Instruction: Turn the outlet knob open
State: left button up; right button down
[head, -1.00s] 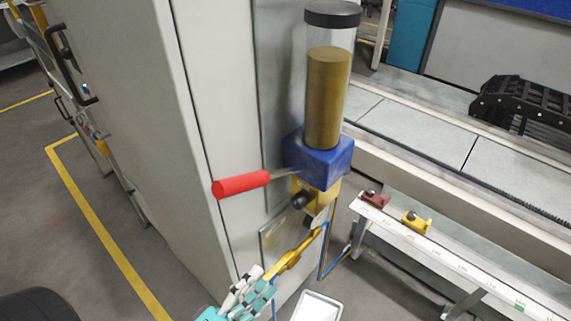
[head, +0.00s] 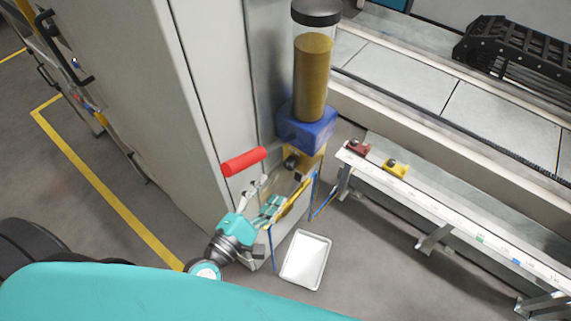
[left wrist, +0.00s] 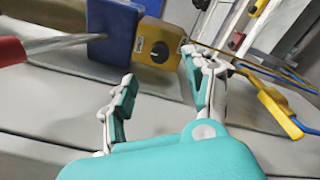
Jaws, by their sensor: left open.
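The outlet knob is a round black knob (head: 291,162) on a yellow block under the blue body (head: 306,127) of the dispenser. In the left wrist view the knob (left wrist: 160,52) shows face-on, just beyond my fingertips. My left gripper (head: 264,194) is open and empty, below the knob and apart from it. In the left wrist view the open fingers (left wrist: 160,74) stand on either side below the yellow block (left wrist: 155,42). My right gripper is not in view.
A red-handled lever (head: 244,161) juts left from the blue body, above my left gripper. A yellow handle (left wrist: 272,102) lies right of my fingers. A grey cabinet (head: 150,90) stands left. A white tray (head: 306,260) lies below, and a rail (head: 460,225) runs at right.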

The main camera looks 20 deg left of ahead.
aim_at(288, 167)
pick_arm(q)
jog(key=p+x, duration=0.1)
jog(key=x, duration=0.7)
jog(key=shift+f, duration=0.1)
jog(key=shift+c, duration=0.3)
grip_shut()
